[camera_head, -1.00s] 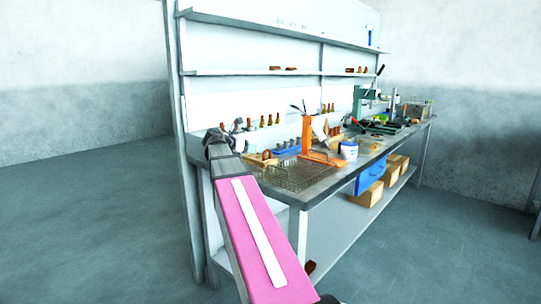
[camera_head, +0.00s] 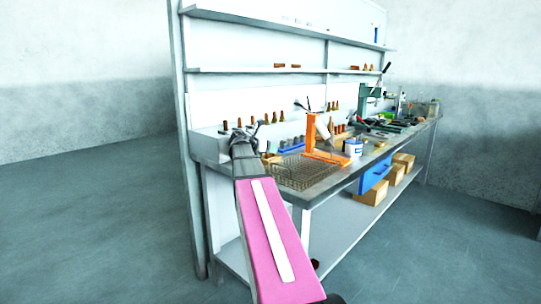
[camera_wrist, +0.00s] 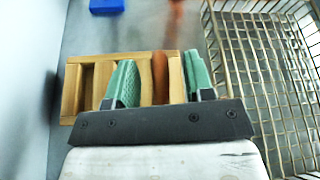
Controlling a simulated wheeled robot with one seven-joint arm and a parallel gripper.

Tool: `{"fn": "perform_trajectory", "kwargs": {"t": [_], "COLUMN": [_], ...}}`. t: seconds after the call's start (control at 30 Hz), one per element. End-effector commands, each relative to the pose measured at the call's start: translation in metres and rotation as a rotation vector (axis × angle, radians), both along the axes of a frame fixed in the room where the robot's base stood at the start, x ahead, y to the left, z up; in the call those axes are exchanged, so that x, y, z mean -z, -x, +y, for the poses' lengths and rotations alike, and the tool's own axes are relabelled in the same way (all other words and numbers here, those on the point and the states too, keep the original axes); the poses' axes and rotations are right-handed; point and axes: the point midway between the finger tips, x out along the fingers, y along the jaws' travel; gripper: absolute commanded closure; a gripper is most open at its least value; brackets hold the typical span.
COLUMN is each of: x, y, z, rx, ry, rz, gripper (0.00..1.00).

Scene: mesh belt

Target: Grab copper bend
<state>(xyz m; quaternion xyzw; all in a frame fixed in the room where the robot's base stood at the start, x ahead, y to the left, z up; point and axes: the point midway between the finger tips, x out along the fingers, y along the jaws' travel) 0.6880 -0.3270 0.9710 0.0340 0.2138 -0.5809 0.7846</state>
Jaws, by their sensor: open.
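In the wrist view, my gripper (camera_wrist: 161,72) is open, its two green-padded fingers apart and pointing over a wooden rack (camera_wrist: 72,90) with slots. A copper-brown piece (camera_wrist: 160,80), which looks like the copper bend, stands between the fingers in or behind a rack slot. Its lower part is hidden by the gripper body, and I cannot tell whether either finger touches it. In the head view, my gripper (camera_head: 246,137) is over the left end of the bench, and it hides most of the rack there.
A wire mesh basket (camera_wrist: 275,80) lies close to the right of the rack; it also shows in the head view (camera_head: 303,172). A wall or panel (camera_wrist: 25,80) is close on the left. A blue block (camera_wrist: 106,5) lies beyond the rack. An orange stand (camera_head: 311,133) rises behind the basket.

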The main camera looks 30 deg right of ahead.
Motion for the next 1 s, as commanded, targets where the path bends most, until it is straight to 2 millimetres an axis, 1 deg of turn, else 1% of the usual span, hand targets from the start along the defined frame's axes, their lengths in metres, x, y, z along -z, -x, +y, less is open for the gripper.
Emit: {"fn": "perform_trajectory", "kwargs": {"t": [0.03, 0.1, 0.3, 0.33, 0.37, 0.4, 0.47, 0.5, 0.83, 1.0], "x": [0.0024, 0.0046, 0.0051, 0.0051, 0.0050, 0.0051, 0.0049, 0.0050, 0.0042, -0.0030], "y": [-0.0029, -0.0034, -0.0032, -0.0032, -0.0032, -0.0031, -0.0032, -0.0031, -0.0027, -0.0027], "z": [-0.0067, -0.0114, -0.0119, -0.0119, -0.0118, -0.0118, -0.0117, -0.0117, -0.0117, -0.0118], "rx": [0.001, 0.001, 0.000, 0.000, 0.000, 0.000, 0.000, 0.000, 0.001, 0.001], "ry": [0.000, -0.001, 0.000, 0.000, 0.000, 0.000, 0.000, 0.000, 0.000, 0.001], "rz": [0.000, 0.001, 0.000, 0.000, 0.000, 0.000, 0.000, 0.000, 0.002, 0.002], "gripper": [0.52, 0.52, 0.52, 0.55, 0.65, 0.78, 0.97, 1.00, 1.00, 1.00]}}
